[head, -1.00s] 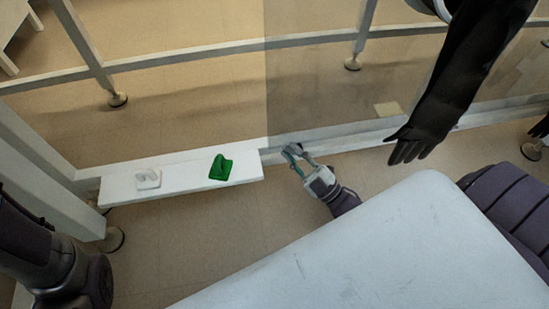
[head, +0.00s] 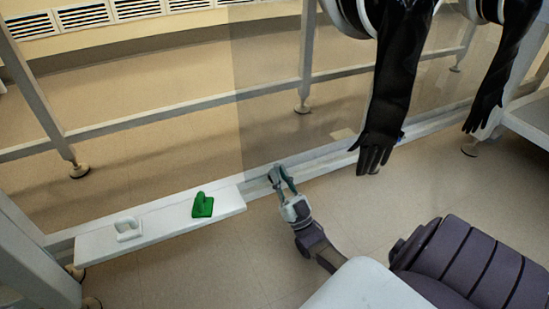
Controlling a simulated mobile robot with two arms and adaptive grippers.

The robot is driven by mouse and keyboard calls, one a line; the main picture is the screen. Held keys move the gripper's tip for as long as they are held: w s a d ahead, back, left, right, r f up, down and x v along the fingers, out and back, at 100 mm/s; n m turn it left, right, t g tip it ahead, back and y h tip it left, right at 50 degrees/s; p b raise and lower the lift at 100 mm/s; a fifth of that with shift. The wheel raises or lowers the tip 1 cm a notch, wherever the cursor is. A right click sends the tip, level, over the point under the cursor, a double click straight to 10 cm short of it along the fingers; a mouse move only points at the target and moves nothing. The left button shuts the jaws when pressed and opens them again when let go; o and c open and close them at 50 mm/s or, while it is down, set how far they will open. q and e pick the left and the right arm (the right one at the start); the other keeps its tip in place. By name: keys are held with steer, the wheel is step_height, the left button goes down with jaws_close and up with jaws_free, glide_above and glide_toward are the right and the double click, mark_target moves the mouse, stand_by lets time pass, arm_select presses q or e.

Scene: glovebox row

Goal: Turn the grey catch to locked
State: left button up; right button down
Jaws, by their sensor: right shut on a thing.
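My right gripper (head: 281,180) is at the bottom rail of the enclosure, just right of the white ledge. Its jaws are shut on a small grey part at the rail, which looks like the grey catch. The fingers cover most of it, so I cannot tell which way the catch is turned. My left gripper is not in view.
A black glove (head: 388,100) hangs right of my gripper, and another black glove (head: 500,70) hangs farther right. Clear panels rise behind the rail. The floor left of my arm is clear.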

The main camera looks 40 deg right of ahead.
steer(key=shift+d+m+h, duration=0.15)
steer(key=shift+m+h, duration=0.15)
steer(key=shift+h, duration=0.2)
steer(key=c, duration=1.1)
jaws_free()
step_height(320, 180, up, 10)
